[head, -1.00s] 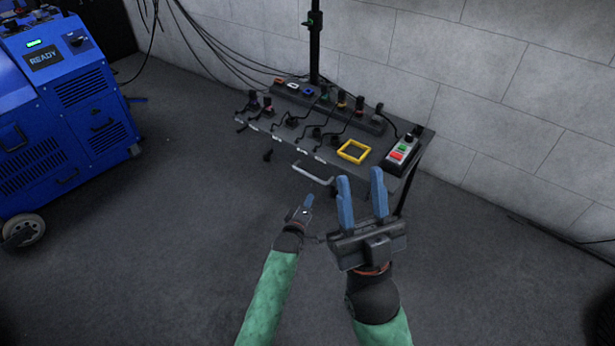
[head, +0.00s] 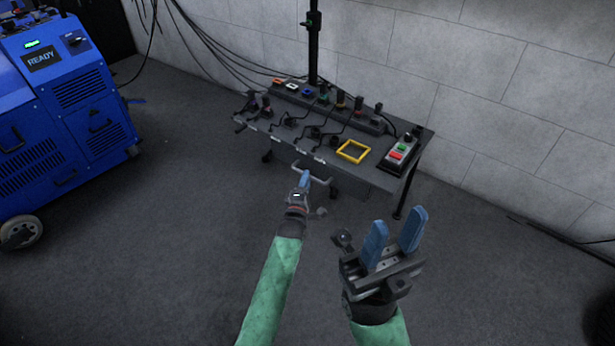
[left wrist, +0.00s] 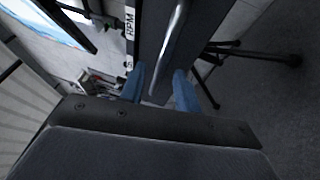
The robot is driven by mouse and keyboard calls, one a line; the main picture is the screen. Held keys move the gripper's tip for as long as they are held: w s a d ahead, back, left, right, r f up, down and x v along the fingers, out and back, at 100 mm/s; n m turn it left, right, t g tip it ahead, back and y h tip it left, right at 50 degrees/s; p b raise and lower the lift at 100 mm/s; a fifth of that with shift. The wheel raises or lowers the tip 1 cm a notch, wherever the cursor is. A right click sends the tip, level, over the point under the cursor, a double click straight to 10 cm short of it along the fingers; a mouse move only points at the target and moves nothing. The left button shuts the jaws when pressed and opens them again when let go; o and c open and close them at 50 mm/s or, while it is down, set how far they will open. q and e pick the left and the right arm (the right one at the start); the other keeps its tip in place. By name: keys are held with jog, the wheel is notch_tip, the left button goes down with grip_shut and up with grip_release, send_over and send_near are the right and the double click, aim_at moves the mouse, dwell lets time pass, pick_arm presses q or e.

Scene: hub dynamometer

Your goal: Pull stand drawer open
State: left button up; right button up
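The stand (head: 390,178) is a dark table against the wall, with a drawer under its top. The drawer's metal handle (head: 323,181) sticks out at the front; the drawer looks shut. My left gripper (head: 305,178) is at the handle and partly covers it in the head view. In the left wrist view, the handle (left wrist: 172,45) runs between the two blue fingers of my left gripper (left wrist: 160,80), which stand apart with gaps beside the bar. My right gripper (head: 397,228) is open and empty, in front of the stand and to the right.
On the stand top are a yellow square frame (head: 353,151), a button box (head: 402,150) and several small tools and black connectors. A blue machine (head: 65,120) stands at the left. The floor before the stand is clear.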

pick_arm(q)
jog(key=shift+x, duration=1.4)
grip_shut()
